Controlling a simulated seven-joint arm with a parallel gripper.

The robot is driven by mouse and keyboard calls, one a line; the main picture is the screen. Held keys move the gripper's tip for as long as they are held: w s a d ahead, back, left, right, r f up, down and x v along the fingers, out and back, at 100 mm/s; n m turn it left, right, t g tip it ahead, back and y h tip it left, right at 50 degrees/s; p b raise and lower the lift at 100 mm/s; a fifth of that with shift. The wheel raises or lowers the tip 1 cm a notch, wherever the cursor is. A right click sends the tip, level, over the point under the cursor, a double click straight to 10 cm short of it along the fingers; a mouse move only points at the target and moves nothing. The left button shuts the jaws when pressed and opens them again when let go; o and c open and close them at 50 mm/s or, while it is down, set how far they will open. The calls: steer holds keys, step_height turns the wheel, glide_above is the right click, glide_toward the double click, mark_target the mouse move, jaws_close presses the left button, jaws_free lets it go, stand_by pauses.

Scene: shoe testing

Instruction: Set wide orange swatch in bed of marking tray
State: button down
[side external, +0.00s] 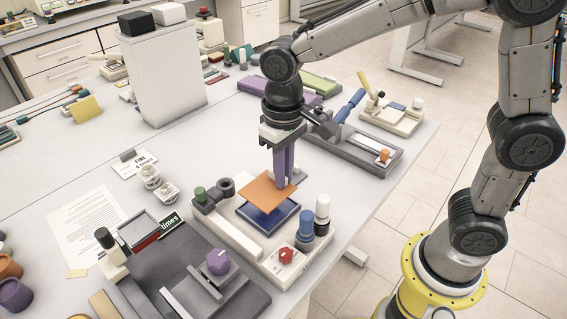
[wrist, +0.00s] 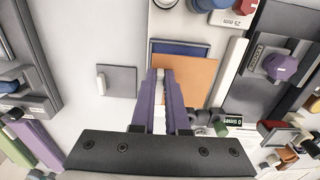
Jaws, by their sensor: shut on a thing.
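The wide orange swatch (side external: 262,192) is a flat, roughly square sheet. My gripper (side external: 284,182), with long purple fingers pointing down, is shut on one edge of it. The swatch is held above the dark blue bed (side external: 270,222) of the cream marking tray (side external: 232,236) and hides the bed's far part. In the wrist view, the swatch (wrist: 192,80) extends from the fingertips (wrist: 160,76) and covers most of the blue bed (wrist: 180,48). A blue strip shows along the bed's upper edge there. The exact height gap cannot be told.
A blue bottle (side external: 306,228), a white bottle (side external: 322,212) and a red knob (side external: 285,255) stand at the tray's near right end. Dark green and black knobs (side external: 213,189) stand at its left end. A grey fixture with a purple knob (side external: 218,261) lies in front.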

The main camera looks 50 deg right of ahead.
mark_target(284, 202)
steer(key=shift+f, duration=1.65)
steer(key=shift+f, duration=0.75)
stand_by(0.5)
